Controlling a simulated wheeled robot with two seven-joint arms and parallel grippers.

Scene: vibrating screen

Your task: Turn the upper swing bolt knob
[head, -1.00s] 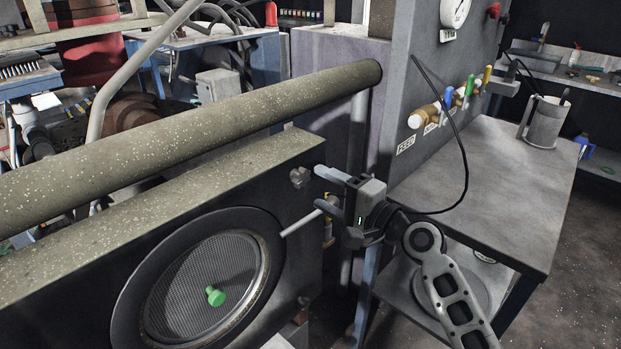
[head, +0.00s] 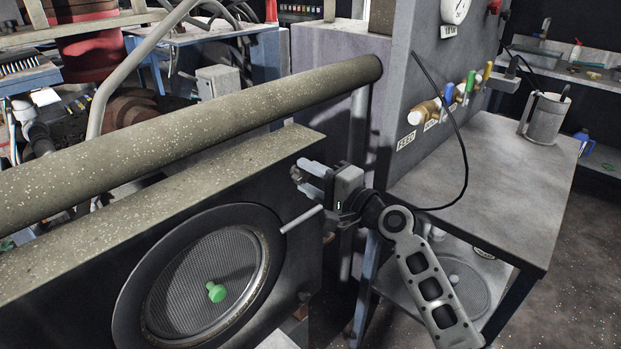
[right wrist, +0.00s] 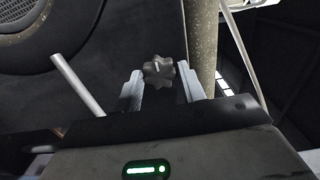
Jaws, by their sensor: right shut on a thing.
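The upper swing bolt knob (right wrist: 158,70) is a dark grey, lobed knob on the dark front panel of the screen housing (head: 303,250). In the head view the knob (head: 295,174) is partly hidden by my right gripper (head: 304,177), which reaches it from the right. In the right wrist view the knob sits between the tips of the two pale fingers of my right gripper (right wrist: 160,88), which is shut on it. My left gripper is not in view.
A pale rod (head: 302,219) sticks out of the panel just below my right gripper. A round mesh port (head: 190,275) with a green knob (head: 216,291) lies to the left. A thick speckled tube (head: 200,130) runs above. A grey bench (head: 490,190) stands at right.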

